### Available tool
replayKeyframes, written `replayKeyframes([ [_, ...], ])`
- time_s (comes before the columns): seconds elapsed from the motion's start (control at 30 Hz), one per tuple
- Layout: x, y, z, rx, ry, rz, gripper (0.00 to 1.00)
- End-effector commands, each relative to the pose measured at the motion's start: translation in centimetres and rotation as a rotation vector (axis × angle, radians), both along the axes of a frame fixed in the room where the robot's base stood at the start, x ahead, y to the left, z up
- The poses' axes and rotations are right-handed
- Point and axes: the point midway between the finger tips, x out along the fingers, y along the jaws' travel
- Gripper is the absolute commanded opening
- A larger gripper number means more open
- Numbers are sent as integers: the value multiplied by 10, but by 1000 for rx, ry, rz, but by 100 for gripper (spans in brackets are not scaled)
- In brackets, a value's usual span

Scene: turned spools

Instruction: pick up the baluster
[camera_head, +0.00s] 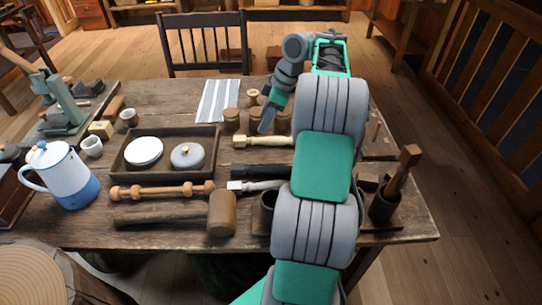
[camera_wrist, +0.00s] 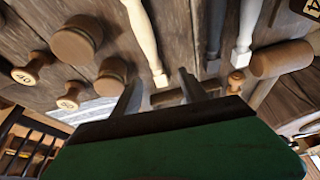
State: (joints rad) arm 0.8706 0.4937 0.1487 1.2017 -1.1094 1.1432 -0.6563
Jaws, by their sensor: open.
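Several turned pieces that could be the baluster lie on the table. A pale wooden one with a square end (camera_head: 263,141) lies nearest my gripper (camera_head: 268,117); it also shows in the wrist view (camera_wrist: 144,38). A white one (camera_head: 250,186) lies nearer the front and shows in the wrist view (camera_wrist: 245,35), with a dark one (camera_wrist: 212,30) between them. A brown turned spindle (camera_head: 165,191) lies at the front left. My gripper (camera_wrist: 157,82) is open and empty, above the table. In the wrist view the pale one's end appears between its fingers. My arm hides part of the pieces.
Round wooden spools (camera_wrist: 77,40) stand beside my gripper. A pot (camera_head: 384,206) stands right. Bare table shows behind the tray.

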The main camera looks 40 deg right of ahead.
Motion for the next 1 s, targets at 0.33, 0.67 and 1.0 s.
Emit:
replayKeyframes([
  [0.33, 3, -9, -49, -4, -15, 47, 51],
  [0.67, 15, 1, -88, -5, -16, 47, 51],
  [1.0, 15, 1, -86, -5, -15, 46, 37],
])
